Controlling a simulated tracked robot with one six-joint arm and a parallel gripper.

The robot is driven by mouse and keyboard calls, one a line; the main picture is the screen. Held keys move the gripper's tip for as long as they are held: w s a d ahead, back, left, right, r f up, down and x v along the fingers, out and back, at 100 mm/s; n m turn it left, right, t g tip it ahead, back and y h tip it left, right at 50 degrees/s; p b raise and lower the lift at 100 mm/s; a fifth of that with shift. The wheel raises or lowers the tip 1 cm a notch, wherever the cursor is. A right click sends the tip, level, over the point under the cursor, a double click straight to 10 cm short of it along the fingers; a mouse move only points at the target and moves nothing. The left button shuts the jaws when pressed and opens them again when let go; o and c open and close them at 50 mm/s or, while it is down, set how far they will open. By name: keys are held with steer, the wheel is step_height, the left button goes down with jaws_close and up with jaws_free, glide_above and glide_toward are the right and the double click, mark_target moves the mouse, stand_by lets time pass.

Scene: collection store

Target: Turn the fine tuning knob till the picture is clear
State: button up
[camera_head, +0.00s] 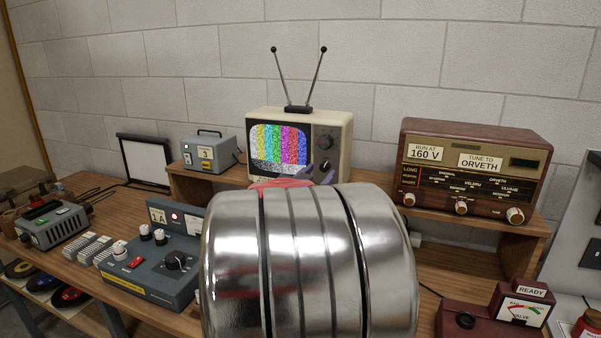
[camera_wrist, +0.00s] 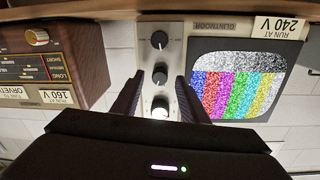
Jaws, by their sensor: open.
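The television (camera_head: 342,125) has a cream case, and its screen (camera_head: 279,145) shows colour bars mixed with grainy static. In the wrist view, which is upside down, the screen (camera_wrist: 236,82) is at right. Its knob column holds a dark knob (camera_wrist: 159,40), a middle knob (camera_wrist: 160,76) and a bright-faced knob (camera_wrist: 160,108). I cannot read which one is fine tuning. My gripper (camera_wrist: 158,80) is open, its dark fingers on either side of the column around the middle knob; contact cannot be told. In the head view my arm hides the television's lower part.
A wooden radio (camera_head: 475,165) stands right of the television on the raised shelf. A grey meter box (camera_head: 208,154) stands left. A blue control box (camera_head: 150,270) with knobs sits on the bench at left. A red valve tester (camera_head: 490,318) is at lower right. A block wall is behind.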

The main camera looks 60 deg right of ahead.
mark_target(325, 167)
steer(key=shift+w+d, duration=0.15)
steer(key=shift+d, duration=1)
jaws_close()
steer(key=shift+m, duration=2)
jaws_free()
